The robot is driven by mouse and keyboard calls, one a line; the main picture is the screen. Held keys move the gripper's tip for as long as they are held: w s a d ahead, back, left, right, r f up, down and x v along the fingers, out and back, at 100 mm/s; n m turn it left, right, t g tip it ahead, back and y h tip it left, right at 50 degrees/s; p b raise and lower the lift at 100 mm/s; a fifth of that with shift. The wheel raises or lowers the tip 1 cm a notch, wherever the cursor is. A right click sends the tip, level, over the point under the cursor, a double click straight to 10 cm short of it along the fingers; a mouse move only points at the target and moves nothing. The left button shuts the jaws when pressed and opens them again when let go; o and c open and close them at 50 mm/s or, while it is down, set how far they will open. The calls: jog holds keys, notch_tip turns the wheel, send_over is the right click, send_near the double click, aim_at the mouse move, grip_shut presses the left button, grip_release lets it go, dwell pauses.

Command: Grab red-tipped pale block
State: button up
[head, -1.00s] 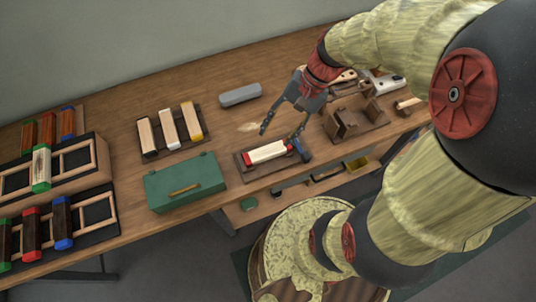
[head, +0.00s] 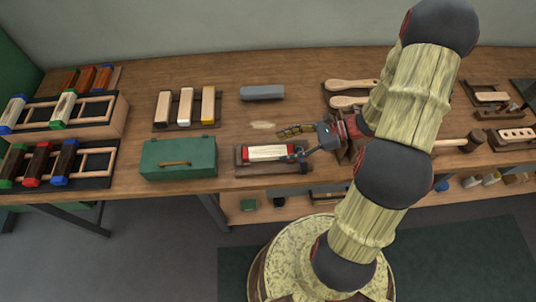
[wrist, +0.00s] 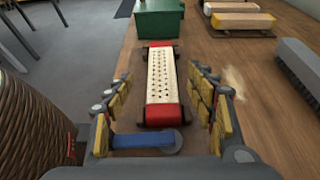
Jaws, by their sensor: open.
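The red-tipped pale block (head: 268,153) lies on a dark tray (head: 243,168) near the table's front edge. In the wrist view the block (wrist: 161,80) shows rows of dark holes on top and a red cap at each end. My gripper (head: 284,146) is open and empty at the block's right end. In the wrist view its padded fingers (wrist: 159,82) are spread to the left and right of the block, with gaps on both sides. A blue bar with a grey round end (wrist: 148,139) lies across the near end, between the finger bases.
A green box (head: 178,157) stands left of the tray. Several pale blocks on a rack (head: 158,126) and a grey brush-like block (head: 262,92) lie behind. A pale bristle scatter (head: 262,125) is on the bare wood. Wooden brushes (head: 350,86) lie at right.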

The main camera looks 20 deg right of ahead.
aim_at(265, 151)
jog(key=b+x, duration=0.2)
jog(key=x, duration=0.3)
jog(key=shift+w+a+f, duration=0.1)
jog(key=shift+w+f, duration=0.05)
jog(key=shift+f, duration=0.2)
jog(key=shift+w+a+f+b, duration=0.1)
jog(key=shift+w+a+b, duration=0.15)
jog(key=shift+a, duration=0.25)
jog(key=shift+c, duration=0.9)
jog(key=shift+s, duration=0.1)
jog(key=c, duration=1.1)
jog(key=shift+c, duration=0.5)
